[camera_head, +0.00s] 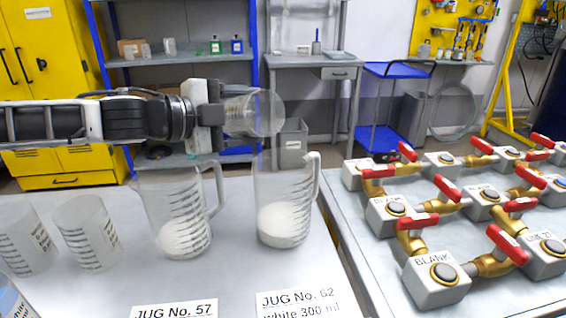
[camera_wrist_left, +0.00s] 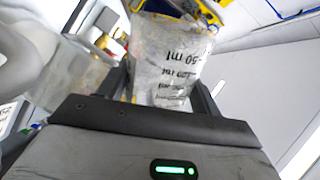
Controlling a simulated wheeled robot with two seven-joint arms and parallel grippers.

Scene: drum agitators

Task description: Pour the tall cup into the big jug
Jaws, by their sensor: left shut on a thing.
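My left gripper (camera_head: 216,114) is shut on a clear graduated cup (camera_head: 254,113), tipped onto its side with its round mouth to the right. The cup hangs above the right-hand clear jug (camera_head: 284,222), behind the card "JUG No. 62, white 300 ml". The left wrist view shows the cup (camera_wrist_left: 172,62) between the fingers (camera_wrist_left: 165,88), with black ml marks. No stream shows, and I cannot tell whether anything is left inside. The other jug (camera_head: 180,215), behind "JUG No. 57", stands upright to the left. Both jugs hold white material at the bottom. My right gripper is not in view.
Two clear graduated cups (camera_head: 88,233) stand at the left of the table. A bench with brass valves, red handles (camera_head: 417,221) and grey button boxes (camera_head: 437,281) is on the right. Yellow cabinets and shelves stand behind.

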